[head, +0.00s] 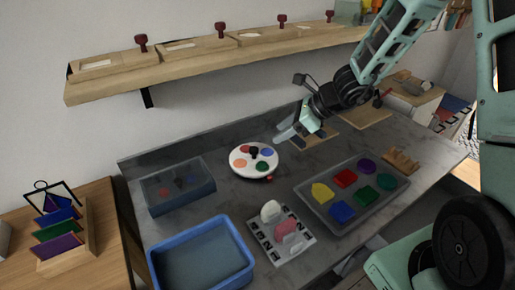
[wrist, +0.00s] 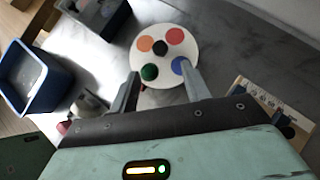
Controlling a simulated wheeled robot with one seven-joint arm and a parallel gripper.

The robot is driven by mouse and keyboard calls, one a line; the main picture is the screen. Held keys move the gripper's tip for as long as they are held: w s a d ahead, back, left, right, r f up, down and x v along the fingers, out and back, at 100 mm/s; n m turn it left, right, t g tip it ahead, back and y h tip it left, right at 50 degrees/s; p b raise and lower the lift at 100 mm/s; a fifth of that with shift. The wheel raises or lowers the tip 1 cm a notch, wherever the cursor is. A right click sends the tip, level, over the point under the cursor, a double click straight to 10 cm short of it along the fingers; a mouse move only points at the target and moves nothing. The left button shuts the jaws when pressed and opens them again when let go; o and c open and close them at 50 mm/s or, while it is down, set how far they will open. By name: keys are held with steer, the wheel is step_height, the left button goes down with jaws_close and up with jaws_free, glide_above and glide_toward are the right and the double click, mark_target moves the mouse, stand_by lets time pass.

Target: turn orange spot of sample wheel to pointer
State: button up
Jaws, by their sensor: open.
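The sample wheel (head: 242,172) is a white disc lying on the grey bench, with a black centre knob and red, blue, green and orange spots. In the head view its orange spot (head: 240,163) faces front left, and the green spot (head: 262,166) faces front right. A small red piece (head: 270,179), apparently the pointer, sits at the front-right rim near green. My gripper (head: 290,136) is open and empty, to the right of the wheel and above the bench.
A grey translucent bin (head: 180,198) stands left of the wheel and a blue tub (head: 200,262) at front left. A white rack (head: 283,238) with blocks is in front. A grey tray (head: 318,212) of coloured pieces lies right. A wooden shelf (head: 215,58) runs behind.

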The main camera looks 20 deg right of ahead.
mark_target(254, 148)
steer(key=b+x, duration=0.1)
steer(key=x, duration=0.9)
steer(key=shift+w+a+f, duration=0.1)
steer(key=shift+a+f, duration=0.05)
steer(key=shift+a, duration=0.05)
jaws_close()
